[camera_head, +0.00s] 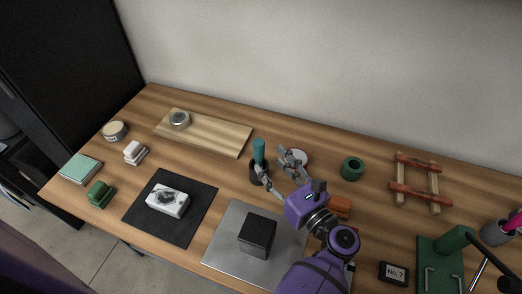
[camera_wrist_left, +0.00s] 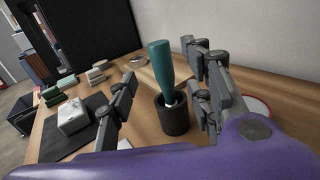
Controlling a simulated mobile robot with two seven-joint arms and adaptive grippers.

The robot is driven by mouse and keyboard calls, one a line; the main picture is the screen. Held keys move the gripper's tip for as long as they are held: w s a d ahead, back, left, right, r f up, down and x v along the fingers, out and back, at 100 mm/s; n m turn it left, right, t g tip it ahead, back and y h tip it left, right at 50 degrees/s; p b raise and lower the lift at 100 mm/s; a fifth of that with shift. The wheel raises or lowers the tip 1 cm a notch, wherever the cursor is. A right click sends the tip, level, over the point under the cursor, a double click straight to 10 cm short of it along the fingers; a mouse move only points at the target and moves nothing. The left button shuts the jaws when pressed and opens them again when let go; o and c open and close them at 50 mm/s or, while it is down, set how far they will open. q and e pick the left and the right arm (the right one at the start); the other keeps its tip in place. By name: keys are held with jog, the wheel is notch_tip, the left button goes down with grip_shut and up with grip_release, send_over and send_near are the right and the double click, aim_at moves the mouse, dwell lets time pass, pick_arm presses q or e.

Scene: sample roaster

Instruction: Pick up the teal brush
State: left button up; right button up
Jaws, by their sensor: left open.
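The teal brush (camera_head: 259,151) stands upright, handle up, in a dark round cup (camera_head: 257,173) near the middle of the table. In the left wrist view the teal brush (camera_wrist_left: 160,66) shows a thick handle, and its lower end is hidden inside the dark cup (camera_wrist_left: 173,117). My left gripper (camera_head: 274,161) is open, with its fingers close to the brush and cup. In the left wrist view the left gripper (camera_wrist_left: 160,90) has one finger on each side of the brush, with visible gaps. My right gripper is not in view.
A wooden board (camera_head: 218,136) lies behind and left. A black block (camera_head: 257,236) stands on a grey metal plate (camera_head: 222,246) in front. A white-rimmed round dish (camera_head: 298,156) and a green ring (camera_head: 352,168) are to the right. A white device (camera_head: 168,201) sits on a black mat (camera_head: 190,225).

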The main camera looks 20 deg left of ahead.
aim_at(262, 152)
pick_arm(q)
jog(key=shift+w+a+r, duration=0.2)
jog(key=shift+w+a, duration=0.25)
jog(key=shift+a, duration=0.1)
jog(key=p+x, duration=0.2)
jog(key=x, duration=0.3)
jog(key=shift+w, duration=0.25)
jog(key=shift+w+a+f, duration=0.15)
jog(key=shift+a, duration=0.1)
jog(key=shift+c, duration=0.3)
grip_shut()
